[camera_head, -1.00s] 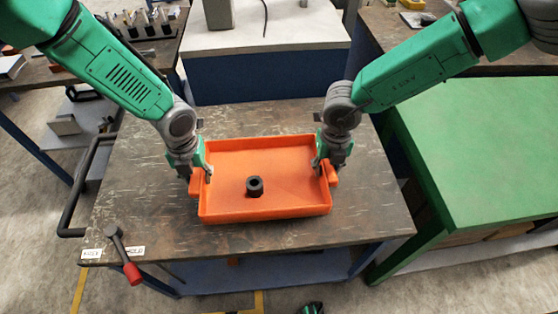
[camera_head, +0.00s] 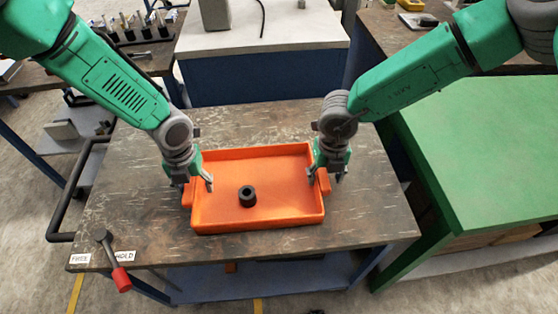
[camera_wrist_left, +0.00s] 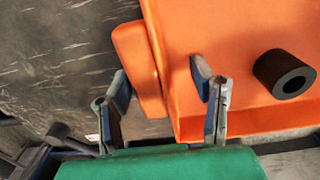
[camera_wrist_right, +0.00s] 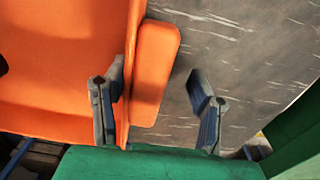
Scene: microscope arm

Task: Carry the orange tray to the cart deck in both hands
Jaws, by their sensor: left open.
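The orange tray (camera_head: 262,219) appears to rest flat on the worn dark cart deck (camera_head: 345,222), near its front edge. A short black hollow cylinder (camera_head: 247,196) stands inside the tray; it also shows in the left wrist view (camera_wrist_left: 284,74). My left gripper (camera_head: 193,184) is open at the tray's left handle (camera_wrist_left: 138,70), one finger on each side with gaps. My right gripper (camera_head: 326,176) is open at the right handle (camera_wrist_right: 154,72), which lies between its spread fingers. Both grippers point down.
A lever with a red grip (camera_head: 122,280) sits at the deck's front left beside FREE and HOLD labels. A black push handle (camera_head: 68,205) is at the left. A green table (camera_head: 480,150) stands right, and a white-topped bench (camera_head: 265,40) behind.

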